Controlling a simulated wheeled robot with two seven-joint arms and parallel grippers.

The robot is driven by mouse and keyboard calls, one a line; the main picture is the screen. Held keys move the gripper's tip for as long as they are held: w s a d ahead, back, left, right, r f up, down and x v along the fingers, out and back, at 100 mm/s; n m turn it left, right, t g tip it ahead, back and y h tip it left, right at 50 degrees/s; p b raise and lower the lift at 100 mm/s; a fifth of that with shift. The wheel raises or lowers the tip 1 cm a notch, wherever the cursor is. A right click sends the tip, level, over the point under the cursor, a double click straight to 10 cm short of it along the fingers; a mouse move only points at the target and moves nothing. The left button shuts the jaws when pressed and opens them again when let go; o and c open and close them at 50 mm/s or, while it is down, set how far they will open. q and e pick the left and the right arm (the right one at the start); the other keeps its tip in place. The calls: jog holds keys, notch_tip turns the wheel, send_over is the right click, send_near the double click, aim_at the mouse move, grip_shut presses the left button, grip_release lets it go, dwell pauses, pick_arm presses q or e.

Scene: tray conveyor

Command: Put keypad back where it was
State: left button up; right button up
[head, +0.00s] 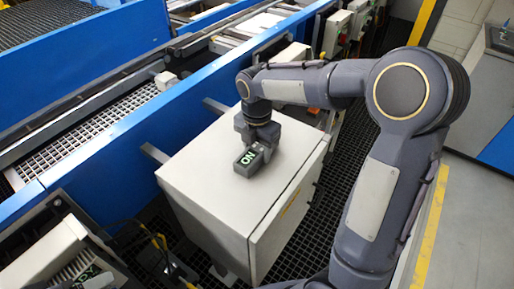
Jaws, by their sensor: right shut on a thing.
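The keypad (246,163) is a small dark block with green-white lettering like "ON" on its face. It is at the top of the light grey cabinet (210,185), near the middle of the cabinet's top face. My right gripper (258,147) comes down from above and is shut on the keypad. I cannot tell whether the keypad touches the cabinet top or hangs just over it. The gripper hides the keypad's far end.
A blue-sided conveyor (120,150) runs diagonally behind the cabinet. Dark floor grating (310,215) surrounds the cabinet. Grey control boxes (338,30) stand at the back. A grey device (50,255) is at the lower left. Most of the cabinet top is clear.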

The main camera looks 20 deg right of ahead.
aim_at(257, 149)
jog(key=o, duration=1.2)
notch_tip(257, 149, up, 12)
jog(key=s+f+m+t+y, duration=0.1)
jog(key=s+f+m+t, duration=0.1)
jog(key=s+m, duration=0.5)
jog(key=s+f+m+t+y, duration=0.1)
jog(key=s+f+m, duration=0.2)
jog(key=s+m, duration=0.4)
jog(key=s+a+f+m+t+y, duration=0.1)
jog(key=s+f+m+t, duration=0.1)
jog(key=s+m, duration=0.5)
jog(key=shift+s+a+f+m+t+y, duration=0.1)
jog(key=shift+s+m+t+y, duration=0.1)
jog(key=shift+m, duration=1)
jog(key=shift+s+f+m+t+y, duration=0.1)
jog(key=shift+m+y, duration=0.1)
jog(key=shift+m, duration=1)
